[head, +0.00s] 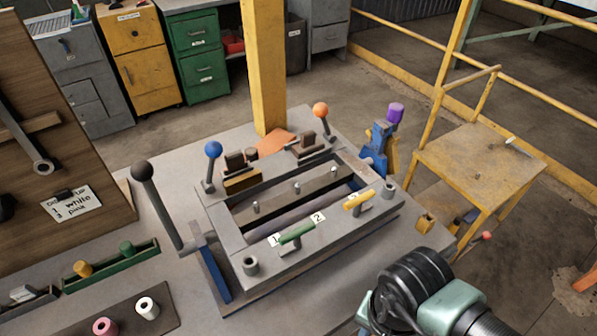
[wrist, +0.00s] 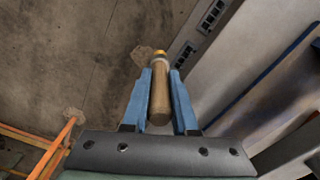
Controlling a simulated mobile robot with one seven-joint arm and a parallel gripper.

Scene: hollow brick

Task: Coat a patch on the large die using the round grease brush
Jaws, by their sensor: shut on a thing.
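In the wrist view my gripper (wrist: 160,84) is shut, its two blue fingers on either side of the round grease brush (wrist: 159,98). The brush has a brown wooden handle, a pale collar and a yellow-orange end that points away from the wrist. In the head view my arm shows at the lower right, and the gripper and brush are not visible. The press frame (head: 325,225) stands on the table with dark blocks and bars in and on it. I cannot tell which part is the large die.
Levers with a black knob (head: 141,172), a blue knob (head: 213,149) and an orange knob (head: 320,109) rise around the frame. A green handle (head: 297,233) and a yellow handle (head: 358,200) sit at its front. A yellow post (head: 265,70) stands behind; a rusty stand (head: 475,165) is at right.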

